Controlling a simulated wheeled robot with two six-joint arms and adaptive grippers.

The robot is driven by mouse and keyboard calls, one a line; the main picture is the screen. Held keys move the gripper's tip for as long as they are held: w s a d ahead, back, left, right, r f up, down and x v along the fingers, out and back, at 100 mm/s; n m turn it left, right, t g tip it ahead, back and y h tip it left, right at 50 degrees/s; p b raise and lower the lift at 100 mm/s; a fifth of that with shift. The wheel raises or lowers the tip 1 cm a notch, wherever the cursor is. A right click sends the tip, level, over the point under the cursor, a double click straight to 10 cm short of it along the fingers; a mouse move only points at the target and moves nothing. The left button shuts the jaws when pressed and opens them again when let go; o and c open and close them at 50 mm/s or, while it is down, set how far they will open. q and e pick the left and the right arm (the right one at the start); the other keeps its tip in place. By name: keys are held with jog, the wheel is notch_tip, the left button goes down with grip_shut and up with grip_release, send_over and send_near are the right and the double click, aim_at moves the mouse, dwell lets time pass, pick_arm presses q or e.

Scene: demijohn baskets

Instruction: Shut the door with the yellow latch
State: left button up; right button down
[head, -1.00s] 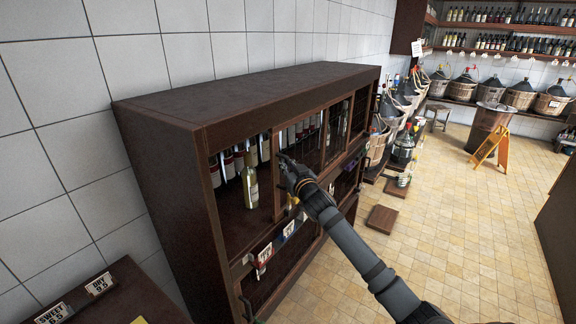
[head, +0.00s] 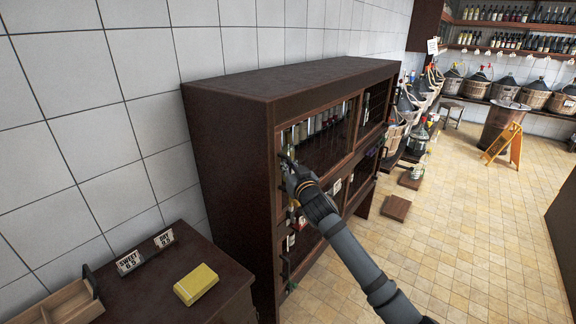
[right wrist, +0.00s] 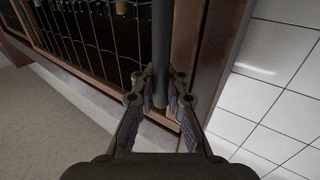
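A dark wooden cabinet (head: 230,140) stands against the tiled wall. Its upper left wire-mesh door (head: 335,150) now covers the opening, with bottles behind the mesh. I cannot tell if a thin gap remains at its left edge. A small yellowish spot below my right gripper may be the latch; it is too small to be sure. My right gripper (head: 286,158) is at the door's left edge. In the right wrist view, the gripper (right wrist: 163,85) has its fingers closed on both sides of a dark upright bar handle (right wrist: 162,45). My left gripper is not in view.
A dark side table (head: 225,290) with price signs, a yellow block (head: 196,284) and a wooden tray (head: 62,305) stands at front left. A low wooden block (head: 397,207) lies on the floor beyond the cabinet.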

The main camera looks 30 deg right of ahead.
jog(key=c, duration=1.7)
grip_release()
jog(key=shift+d+f, duration=0.15)
jog(key=shift+d, duration=0.1)
jog(key=shift+o, duration=0.2)
jog(key=shift+s+d, duration=0.1)
jog(key=shift+d, duration=0.1)
jog(key=shift+a, duration=0.25)
jog(key=s+a, duration=0.2)
jog(key=s, duration=0.9)
jog(key=shift+s+a, duration=0.15)
jog(key=shift+s, duration=0.2)
jog(key=shift+s, duration=0.1)
